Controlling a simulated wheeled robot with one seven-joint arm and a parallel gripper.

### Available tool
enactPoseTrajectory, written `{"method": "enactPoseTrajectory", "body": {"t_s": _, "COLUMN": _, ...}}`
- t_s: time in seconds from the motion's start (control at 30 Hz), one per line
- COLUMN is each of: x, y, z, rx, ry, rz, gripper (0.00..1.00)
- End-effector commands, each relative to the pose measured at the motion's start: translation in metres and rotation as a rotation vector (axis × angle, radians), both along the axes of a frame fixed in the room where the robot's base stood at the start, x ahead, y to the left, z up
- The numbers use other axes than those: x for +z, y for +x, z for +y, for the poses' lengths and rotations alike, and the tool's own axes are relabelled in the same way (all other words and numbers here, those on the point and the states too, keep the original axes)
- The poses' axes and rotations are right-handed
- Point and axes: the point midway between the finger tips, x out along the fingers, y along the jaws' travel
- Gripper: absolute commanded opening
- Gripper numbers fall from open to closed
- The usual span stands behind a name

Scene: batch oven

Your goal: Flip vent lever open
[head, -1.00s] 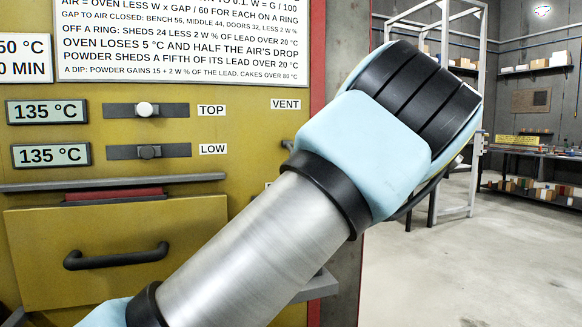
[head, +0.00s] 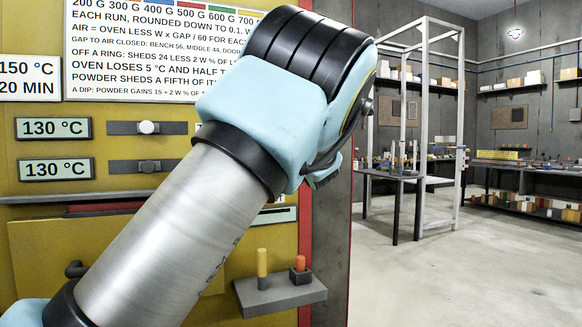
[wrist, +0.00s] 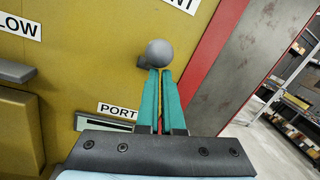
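The vent lever shows in the wrist view as a grey ball knob (wrist: 160,53) with a short dark stub at its left, on the yellow oven front (wrist: 95,60). The partly cut-off VENT label (wrist: 180,4) is above it. My gripper (wrist: 160,73) has its two teal fingers close together with only a thin slit between them. The fingertips are right below the knob in the picture; I cannot tell whether they touch it. The knob is not between them. In the head view my arm hides the lever and the VENT label.
The PORT label (wrist: 117,110) and a slot plate (wrist: 105,124) are below the lever. In the head view, both temperature displays (head: 53,128) read 130 °C. A small grey shelf (head: 280,297) with a yellow and an orange peg juts out at lower right. Open floor (head: 440,270) lies right.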

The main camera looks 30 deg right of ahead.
Motion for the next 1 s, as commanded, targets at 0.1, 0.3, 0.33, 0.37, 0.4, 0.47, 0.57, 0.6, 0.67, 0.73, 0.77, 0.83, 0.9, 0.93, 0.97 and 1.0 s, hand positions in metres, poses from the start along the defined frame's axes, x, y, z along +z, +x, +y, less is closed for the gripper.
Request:
{"method": "enactPoseTrajectory", "body": {"t_s": 0.1, "x": 0.009, "y": 0.002, "z": 0.001, "rx": 0.003, "ry": -0.005, "rz": -0.01, "gripper": 0.0}}
{"method": "enactPoseTrajectory", "body": {"t_s": 0.3, "x": 0.019, "y": 0.004, "z": 0.003, "rx": 0.006, "ry": -0.009, "rz": -0.016, "gripper": 0.0}}
{"method": "enactPoseTrajectory", "body": {"t_s": 0.33, "x": 0.02, "y": 0.004, "z": 0.003, "rx": 0.007, "ry": -0.01, "rz": -0.018, "gripper": 0.0}}
{"method": "enactPoseTrajectory", "body": {"t_s": 0.37, "x": 0.021, "y": 0.005, "z": 0.004, "rx": 0.007, "ry": -0.01, "rz": -0.019, "gripper": 0.0}}
{"method": "enactPoseTrajectory", "body": {"t_s": 0.4, "x": 0.022, "y": 0.005, "z": 0.004, "rx": 0.008, "ry": -0.009, "rz": -0.02, "gripper": 0.0}}
{"method": "enactPoseTrajectory", "body": {"t_s": 0.47, "x": 0.023, "y": 0.005, "z": 0.005, "rx": 0.009, "ry": -0.009, "rz": -0.021, "gripper": 0.0}}
{"method": "enactPoseTrajectory", "body": {"t_s": 0.57, "x": 0.024, "y": 0.006, "z": 0.005, "rx": 0.01, "ry": -0.009, "rz": -0.02, "gripper": 0.0}}
{"method": "enactPoseTrajectory", "body": {"t_s": 0.6, "x": 0.024, "y": 0.006, "z": 0.005, "rx": 0.01, "ry": -0.01, "rz": -0.021, "gripper": 0.0}}
{"method": "enactPoseTrajectory", "body": {"t_s": 0.67, "x": 0.024, "y": 0.006, "z": 0.005, "rx": 0.01, "ry": -0.01, "rz": -0.021, "gripper": 0.0}}
{"method": "enactPoseTrajectory", "body": {"t_s": 0.73, "x": 0.024, "y": 0.006, "z": 0.005, "rx": 0.01, "ry": -0.01, "rz": -0.021, "gripper": 0.0}}
{"method": "enactPoseTrajectory", "body": {"t_s": 0.77, "x": 0.024, "y": 0.006, "z": 0.005, "rx": 0.01, "ry": -0.01, "rz": -0.021, "gripper": 0.0}}
{"method": "enactPoseTrajectory", "body": {"t_s": 0.83, "x": 0.024, "y": 0.006, "z": 0.005, "rx": 0.01, "ry": -0.009, "rz": -0.022, "gripper": 0.0}}
{"method": "enactPoseTrajectory", "body": {"t_s": 0.9, "x": 0.021, "y": 0.006, "z": 0.004, "rx": 0.01, "ry": -0.008, "rz": -0.021, "gripper": 0.0}}
{"method": "enactPoseTrajectory", "body": {"t_s": 0.93, "x": 0.018, "y": 0.006, "z": 0.003, "rx": 0.009, "ry": -0.007, "rz": -0.02, "gripper": 0.0}}
{"method": "enactPoseTrajectory", "body": {"t_s": 0.97, "x": 0.016, "y": 0.007, "z": 0.002, "rx": 0.009, "ry": -0.006, "rz": -0.019, "gripper": 0.0}}
{"method": "enactPoseTrajectory", "body": {"t_s": 1.0, "x": 0.011, "y": 0.007, "z": 0.0, "rx": 0.01, "ry": -0.005, "rz": -0.018, "gripper": 0.0}}
